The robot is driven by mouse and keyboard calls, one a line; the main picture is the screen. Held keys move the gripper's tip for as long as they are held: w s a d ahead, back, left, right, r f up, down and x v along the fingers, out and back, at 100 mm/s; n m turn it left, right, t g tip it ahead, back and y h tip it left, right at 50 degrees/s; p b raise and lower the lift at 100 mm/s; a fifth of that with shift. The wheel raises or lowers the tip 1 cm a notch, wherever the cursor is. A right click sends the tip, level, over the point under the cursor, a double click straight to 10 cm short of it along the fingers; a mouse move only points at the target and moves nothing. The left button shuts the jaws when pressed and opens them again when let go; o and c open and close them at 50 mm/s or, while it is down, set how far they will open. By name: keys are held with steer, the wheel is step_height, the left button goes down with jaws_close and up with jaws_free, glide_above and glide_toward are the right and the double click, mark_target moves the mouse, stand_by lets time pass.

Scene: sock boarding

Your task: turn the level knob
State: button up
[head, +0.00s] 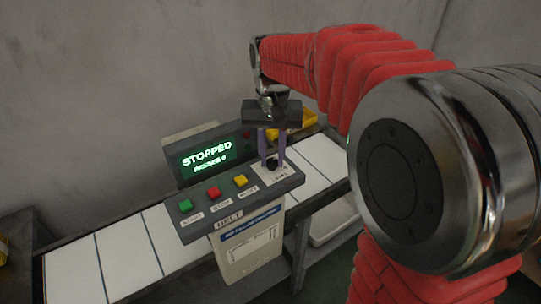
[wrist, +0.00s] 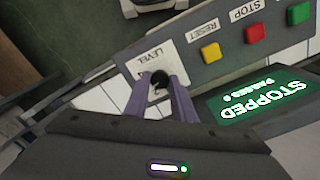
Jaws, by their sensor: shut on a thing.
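The black level knob (head: 272,164) sits on a white plate marked LEVEL at the right end of the grey control panel (head: 238,202). My gripper (head: 272,160) points down over the panel, its two purple fingers shut on the knob. In the wrist view the knob (wrist: 158,79) shows between the fingertips, with the LEVEL plate (wrist: 150,55) beyond it. The fingers hide the knob's sides, and I cannot tell its setting.
Green (head: 185,204), red (head: 212,193) and yellow (head: 240,181) buttons line the panel left of the knob. A screen (head: 208,157) behind them reads STOPPED. A conveyor belt with white slats (head: 125,258) runs behind the panel. A yellow bin (head: 303,119) stands behind my gripper.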

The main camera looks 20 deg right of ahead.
mark_target(272, 160)
steer(key=shift+s+f, duration=0.15)
steer(key=shift+s, duration=0.05)
steer(key=o, duration=0.8)
steer(key=shift+o, duration=1.3)
steer(key=shift+w, duration=0.1)
step_height(272, 160, up, 14)
steer(key=shift+w, duration=0.15)
